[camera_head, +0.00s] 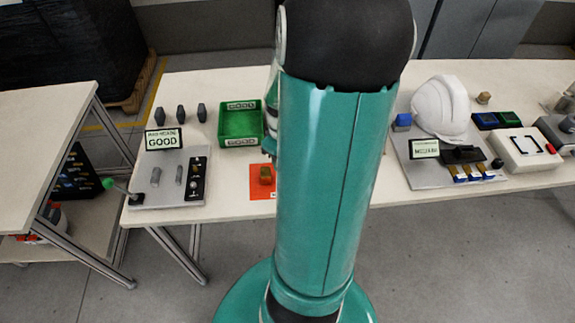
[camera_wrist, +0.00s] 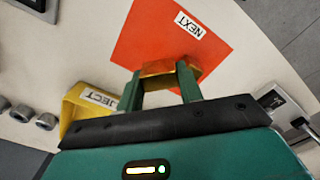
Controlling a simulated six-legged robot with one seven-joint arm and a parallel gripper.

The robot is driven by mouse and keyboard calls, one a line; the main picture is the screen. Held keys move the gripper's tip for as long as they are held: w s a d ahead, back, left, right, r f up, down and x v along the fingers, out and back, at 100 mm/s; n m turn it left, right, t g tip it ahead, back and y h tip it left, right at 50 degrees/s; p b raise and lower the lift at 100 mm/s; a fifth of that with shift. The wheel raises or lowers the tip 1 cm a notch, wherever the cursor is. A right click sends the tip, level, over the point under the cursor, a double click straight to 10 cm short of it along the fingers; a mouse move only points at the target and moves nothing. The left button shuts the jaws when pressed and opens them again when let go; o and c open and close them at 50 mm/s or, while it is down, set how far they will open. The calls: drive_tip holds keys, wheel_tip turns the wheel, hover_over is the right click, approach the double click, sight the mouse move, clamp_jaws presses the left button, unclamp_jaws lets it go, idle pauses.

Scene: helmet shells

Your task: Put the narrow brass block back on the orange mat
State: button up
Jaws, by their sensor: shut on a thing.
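The orange mat (camera_head: 260,192) lies near the table's front edge, left of my arm. In the wrist view the mat (camera_wrist: 160,38) bears a white NEXT label. My gripper (camera_wrist: 160,82) is shut on a brass block (camera_wrist: 157,68), with one green finger at each end of it. The block overlaps the lower part of the mat in the wrist view. The brass block (camera_head: 265,175) also shows over the mat in the head view. I cannot tell whether it touches the mat. My arm hides most of the gripper in the head view.
A green GOOD tray (camera_head: 240,123) stands behind the mat. A grey gauge plate (camera_head: 165,198) with a GOOD sign (camera_head: 164,138) is to the left. A yellow REJECT bin (camera_wrist: 75,108) is beside my gripper in the wrist view. A white helmet shell (camera_head: 440,107) stands at the right.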

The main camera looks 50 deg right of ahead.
drive_tip(key=shift+s+d+f, duration=0.15)
drive_tip(key=shift+d+f, duration=0.4)
drive_tip(key=shift+f, duration=0.2)
drive_tip(key=shift+s+d+f, duration=0.1)
drive_tip(key=shift+d+f, duration=0.05)
drive_tip(key=shift+f, duration=0.75)
drive_tip(key=shift+d+f, duration=0.1)
drive_tip(key=shift+f, duration=0.8)
drive_tip(key=shift+f, duration=0.1)
drive_tip(key=o, duration=1.2)
